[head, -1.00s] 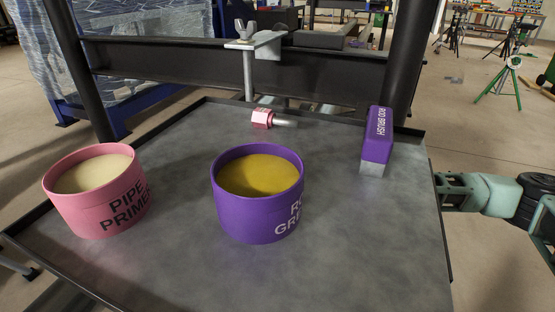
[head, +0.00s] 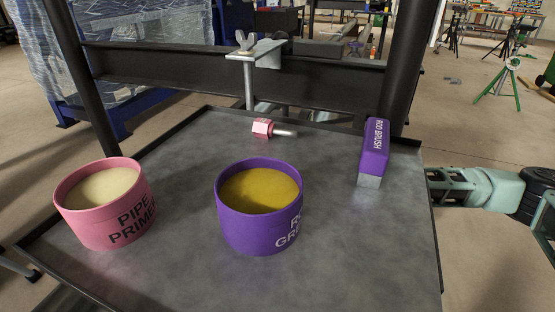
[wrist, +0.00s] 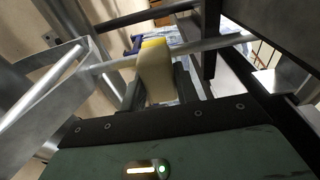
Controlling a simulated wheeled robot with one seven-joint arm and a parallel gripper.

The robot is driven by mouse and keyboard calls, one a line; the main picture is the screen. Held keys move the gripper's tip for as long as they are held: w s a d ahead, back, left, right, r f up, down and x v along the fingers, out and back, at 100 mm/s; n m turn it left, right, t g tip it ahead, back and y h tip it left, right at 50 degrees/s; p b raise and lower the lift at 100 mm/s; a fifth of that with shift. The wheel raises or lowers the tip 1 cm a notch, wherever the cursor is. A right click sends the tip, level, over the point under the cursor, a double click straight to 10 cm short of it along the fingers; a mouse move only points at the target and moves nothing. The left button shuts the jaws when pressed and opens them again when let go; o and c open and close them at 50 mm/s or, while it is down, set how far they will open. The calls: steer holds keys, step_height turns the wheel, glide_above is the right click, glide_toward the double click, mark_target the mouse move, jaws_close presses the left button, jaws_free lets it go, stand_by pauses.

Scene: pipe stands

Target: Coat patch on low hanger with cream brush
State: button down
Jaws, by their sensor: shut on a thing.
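A cream brush (wrist: 155,75) with a yellow end shows in the middle of the wrist view. My gripper (wrist: 163,84) is shut on it; the dark fingers are partly hidden behind it. A pale grey rod (wrist: 222,42) runs across behind the brush; I cannot tell whether they touch. Grey metal bars and a bracket (wrist: 75,75) are at the left of the wrist view. I cannot make out the patch or tell which part is the low hanger. The gripper and cream brush are not visible in the head view.
A grey tray (head: 180,265) carries a pink primer tub (head: 107,232), a purple grease tub (head: 240,237), a purple rod brush (head: 375,150) and a pink-handled piece (head: 262,128). Dark posts flank the tray.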

steer(key=shift+r+p, duration=0.35)
steer(key=shift+r, duration=0.45)
steer(key=shift+s+a+f+b, duration=0.1)
steer(key=shift+f+b, duration=1)
steer(key=shift+f, duration=0.3)
steer(key=shift+s+a+f+b, duration=0.1)
steer(key=shift+f+b, duration=1)
steer(key=shift+f, duration=0.3)
steer(key=shift+w, duration=0.1)
steer(key=shift+d, duration=0.2)
steer(key=shift+v, duration=0.9)
steer(key=shift+w+r, duration=0.1)
